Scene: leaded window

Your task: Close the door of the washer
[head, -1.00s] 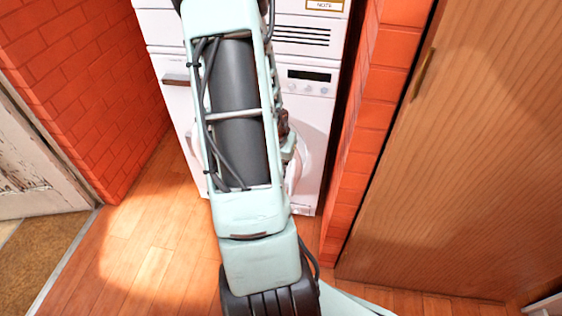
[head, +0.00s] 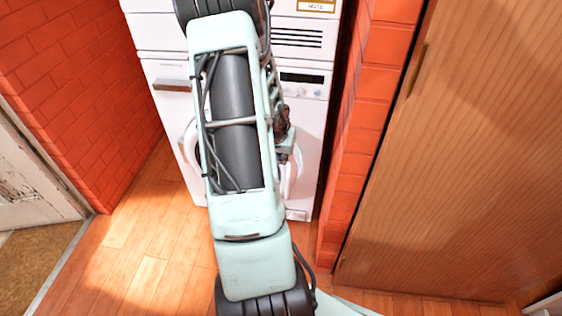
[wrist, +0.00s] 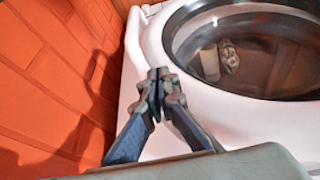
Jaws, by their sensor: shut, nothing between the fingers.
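The white washer (head: 308,120) stands in the alcove, largely covered by my arm in the head view. Parts of its round white door surround (head: 188,142) show left and right of my arm. In the wrist view, the round door (wrist: 262,50) has a dark glass centre with pale items visible behind it. My gripper (wrist: 160,76) is shut and empty, its fingertips left of the round glass, in front of the white surface. I cannot tell whether it touches. In the head view my arm hides the fingertips. I cannot tell how far the door stands from the washer front.
A red brick wall (head: 75,90) is on the left and a narrow brick pillar (head: 362,110) is right of the washer. A wooden door (head: 460,160) stands at the right. The wooden floor (head: 150,235) at the left front is clear.

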